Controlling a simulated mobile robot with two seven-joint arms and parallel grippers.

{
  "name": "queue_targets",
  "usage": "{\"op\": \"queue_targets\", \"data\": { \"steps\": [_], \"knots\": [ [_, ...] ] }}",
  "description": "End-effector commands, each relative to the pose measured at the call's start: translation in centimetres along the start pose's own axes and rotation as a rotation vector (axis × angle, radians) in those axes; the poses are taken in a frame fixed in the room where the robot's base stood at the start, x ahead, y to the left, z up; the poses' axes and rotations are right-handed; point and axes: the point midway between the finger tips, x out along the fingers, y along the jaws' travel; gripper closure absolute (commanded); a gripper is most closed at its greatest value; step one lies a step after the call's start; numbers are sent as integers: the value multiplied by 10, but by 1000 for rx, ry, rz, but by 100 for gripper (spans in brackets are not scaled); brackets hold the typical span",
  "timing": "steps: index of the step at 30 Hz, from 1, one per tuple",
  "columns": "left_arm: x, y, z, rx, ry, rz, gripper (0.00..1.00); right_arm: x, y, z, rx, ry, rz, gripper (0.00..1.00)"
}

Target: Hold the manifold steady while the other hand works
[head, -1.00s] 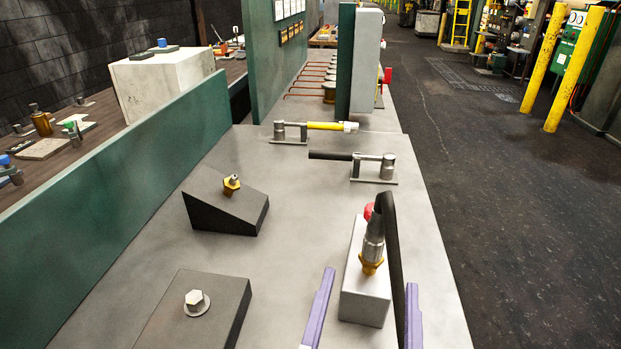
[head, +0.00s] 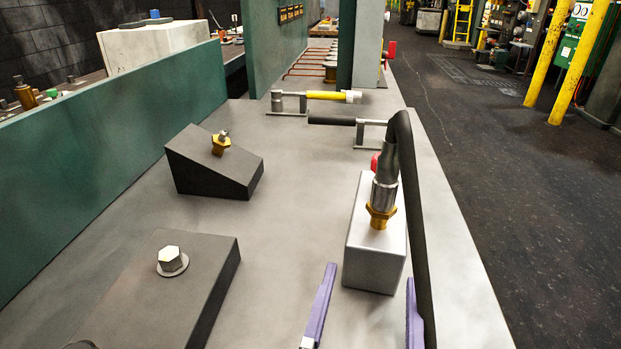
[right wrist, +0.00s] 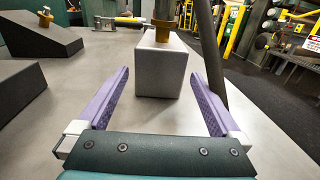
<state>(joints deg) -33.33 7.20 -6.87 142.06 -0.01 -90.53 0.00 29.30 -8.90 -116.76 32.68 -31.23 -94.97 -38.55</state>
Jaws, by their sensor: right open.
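The manifold looks to be the pale grey block (head: 375,262) near the right edge of the bench. A brass fitting (head: 379,217) and a metal hose end stand upright on its top, and a black hose (head: 412,190) arches down on its right. My right gripper (head: 371,274) is open and empty, its purple fingers on the near side of the block. In the right wrist view the block (right wrist: 160,72) sits between and beyond the fingertips, with visible gaps on both sides. The hose passes close by the right finger. My left gripper is not in view.
A dark wedge with a brass fitting (head: 214,172) and a dark block with a hex bolt (head: 190,285) are at left. A green panel (head: 110,170) bounds the left. Bare bench lies between.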

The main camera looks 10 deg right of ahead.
Motion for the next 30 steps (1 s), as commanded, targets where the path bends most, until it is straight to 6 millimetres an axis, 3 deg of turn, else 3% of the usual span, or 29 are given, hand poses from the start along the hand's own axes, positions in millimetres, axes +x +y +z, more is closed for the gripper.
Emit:
{"op": "queue_targets", "data": {
  "steps": [15,28,30],
  "knots": [
    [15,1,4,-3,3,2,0,55,0,0,1,-2,-1,0],
    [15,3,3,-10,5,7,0,62,0,1,0,-1,0,0],
    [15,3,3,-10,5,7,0,62,0,1,0,0,0,6]
  ]
}}
